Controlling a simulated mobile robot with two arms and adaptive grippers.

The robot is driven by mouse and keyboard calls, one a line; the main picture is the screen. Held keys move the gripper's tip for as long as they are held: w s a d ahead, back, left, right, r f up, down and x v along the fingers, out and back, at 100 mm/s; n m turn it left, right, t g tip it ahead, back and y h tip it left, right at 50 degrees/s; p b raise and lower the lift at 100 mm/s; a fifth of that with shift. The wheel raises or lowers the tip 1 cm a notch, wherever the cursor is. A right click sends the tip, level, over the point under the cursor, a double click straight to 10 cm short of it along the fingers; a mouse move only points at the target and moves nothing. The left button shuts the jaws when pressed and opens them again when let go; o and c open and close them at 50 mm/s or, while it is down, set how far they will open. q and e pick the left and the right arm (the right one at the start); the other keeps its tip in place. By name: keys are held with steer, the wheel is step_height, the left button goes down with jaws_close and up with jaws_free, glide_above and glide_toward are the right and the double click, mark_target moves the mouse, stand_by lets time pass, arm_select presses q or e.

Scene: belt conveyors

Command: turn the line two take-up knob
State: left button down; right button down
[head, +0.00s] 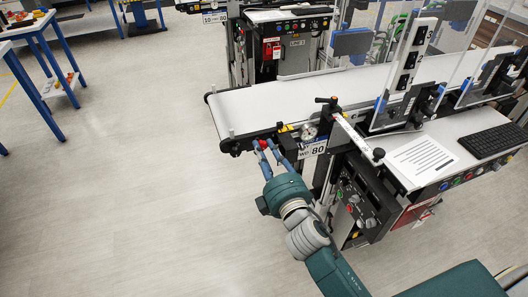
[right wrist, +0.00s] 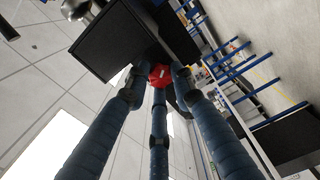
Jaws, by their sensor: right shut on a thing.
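The take-up knob is a small red knob (head: 264,144) at the near side of the belt conveyor's left end in the head view. In the right wrist view the red knob (right wrist: 159,75) sits between the fingertips and carries a pale mark on its face. My right gripper (head: 265,147) is shut on the red knob, with its blue fingers around it. It also fills the right wrist view (right wrist: 158,82). The fingers hide part of the knob's sides. My left gripper does not show.
The conveyor belt (head: 265,108) is bare at its left end. A control box (head: 362,207) stands close right of my arm. The floor (head: 130,180) to the left is clear.

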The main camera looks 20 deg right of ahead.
steer(key=m, duration=0.4)
steer(key=shift+d+r+m+p, duration=0.1)
steer(key=shift+d+m+p, duration=0.05)
steer(key=shift+m+p, duration=0.15)
steer(key=m, duration=0.3)
steer(key=shift+p, duration=0.35)
steer(key=shift+f+m, duration=0.2)
steer(key=shift+m, duration=0.4)
steer(key=shift+f, duration=0.1)
steer(key=c, duration=1.7)
jaws_free()
steer(key=shift+c, duration=0.2)
steer(key=shift+s, duration=0.25)
steer(key=s, duration=1.1)
steer(key=shift+s+d, duration=0.25)
steer(key=shift+s, duration=0.05)
